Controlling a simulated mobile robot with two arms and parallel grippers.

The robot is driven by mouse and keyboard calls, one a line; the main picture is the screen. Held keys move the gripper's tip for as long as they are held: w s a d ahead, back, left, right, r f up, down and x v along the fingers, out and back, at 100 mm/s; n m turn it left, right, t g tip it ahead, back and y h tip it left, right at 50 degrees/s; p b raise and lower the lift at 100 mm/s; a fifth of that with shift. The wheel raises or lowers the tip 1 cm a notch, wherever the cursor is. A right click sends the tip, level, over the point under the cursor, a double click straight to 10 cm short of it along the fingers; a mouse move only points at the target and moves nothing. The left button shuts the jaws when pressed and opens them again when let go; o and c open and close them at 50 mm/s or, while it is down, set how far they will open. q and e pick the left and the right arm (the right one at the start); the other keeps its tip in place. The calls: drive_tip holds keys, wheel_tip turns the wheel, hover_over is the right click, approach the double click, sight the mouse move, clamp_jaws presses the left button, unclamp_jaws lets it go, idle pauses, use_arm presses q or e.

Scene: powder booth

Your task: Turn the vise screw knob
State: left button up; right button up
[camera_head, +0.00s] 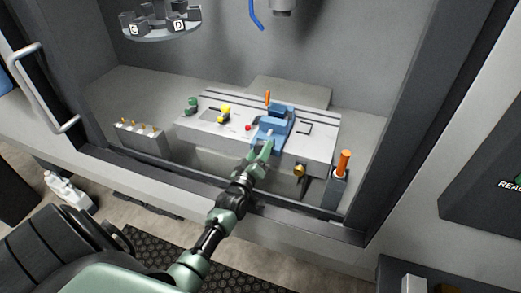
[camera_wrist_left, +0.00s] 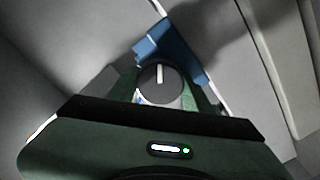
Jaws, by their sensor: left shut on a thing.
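The blue vise (camera_head: 281,122) sits on the light grey machine bed inside the booth. In the left wrist view the vise (camera_wrist_left: 177,52) shows behind the screw knob (camera_wrist_left: 160,84), a dark round knob with a white line pointing nearly straight up. My left gripper (camera_head: 263,150) reaches to the front of the vise. In the left wrist view its green fingers (camera_wrist_left: 168,92) stand on both sides of the knob and are shut on it. In the head view the knob is hard to make out behind the fingers. My right gripper is not in view.
The bed (camera_head: 204,130) also bears a yellow piece (camera_head: 224,112), a green piece (camera_head: 192,103) and a small red button. An orange-handled tool (camera_head: 344,162) stands in a grey holder to the right. A small rack (camera_head: 141,138) stands at left. The booth's front sill lies below my forearm.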

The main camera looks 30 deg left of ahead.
use_arm(q)
drive_tip(key=shift+m, duration=0.3)
idle(0.4)
drive_tip(key=o, duration=1.4)
drive_tip(key=shift+s+d+f, duration=0.1)
drive_tip(key=shift+s+f, duration=0.05)
drive_tip(key=shift+s, duration=0.2)
drive_tip(key=b+v, duration=0.1)
drive_tip(key=v, duration=0.6)
drive_tip(key=shift+b, duration=0.4)
